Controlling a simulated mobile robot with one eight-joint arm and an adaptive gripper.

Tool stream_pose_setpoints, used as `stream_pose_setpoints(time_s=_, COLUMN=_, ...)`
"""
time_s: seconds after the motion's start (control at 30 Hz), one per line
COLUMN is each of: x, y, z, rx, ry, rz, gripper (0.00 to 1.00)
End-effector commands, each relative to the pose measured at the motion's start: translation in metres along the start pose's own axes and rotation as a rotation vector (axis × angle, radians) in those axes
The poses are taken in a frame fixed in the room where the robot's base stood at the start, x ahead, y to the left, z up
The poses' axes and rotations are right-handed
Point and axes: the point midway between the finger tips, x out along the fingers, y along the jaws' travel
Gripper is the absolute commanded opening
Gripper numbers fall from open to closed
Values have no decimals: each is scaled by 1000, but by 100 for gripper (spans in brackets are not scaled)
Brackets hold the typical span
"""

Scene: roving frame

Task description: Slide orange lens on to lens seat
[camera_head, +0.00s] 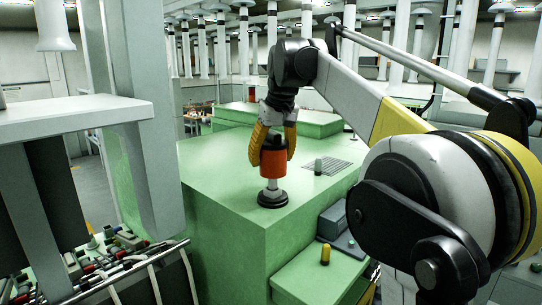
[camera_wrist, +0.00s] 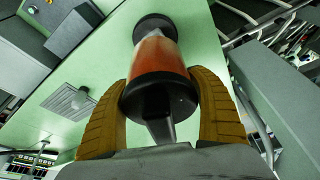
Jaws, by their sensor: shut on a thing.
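The orange lens (camera_head: 273,162) is an upright orange cylinder with a dark upper end, above the green block top. My gripper (camera_head: 273,152) points down with its yellow fingers on both sides of it, shut on it. Directly below is what looks like the lens seat (camera_head: 272,198), a short pale post on a round black base. The lens's lower end meets or nearly meets the post; I cannot tell whether they touch. In the wrist view the orange lens (camera_wrist: 160,58) lies between my gripper's fingers (camera_wrist: 161,82), with the black base (camera_wrist: 154,24) beyond it, roughly in line.
The green block (camera_head: 215,190) has free room left of the lens. A yellow peg (camera_head: 325,254) stands on the lower green step. A white shelf (camera_head: 70,118) juts in at left.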

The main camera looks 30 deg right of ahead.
Motion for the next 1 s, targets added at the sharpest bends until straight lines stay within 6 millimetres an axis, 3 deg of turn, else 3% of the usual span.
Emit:
stream_pose_setpoints(time_s=0.3, x=14, y=0, z=5, rx=0, ry=0, rz=0, gripper=38)
stream_pose_setpoints(time_s=1.0, x=13, y=0, z=4, rx=0, ry=0, rz=0, gripper=38)
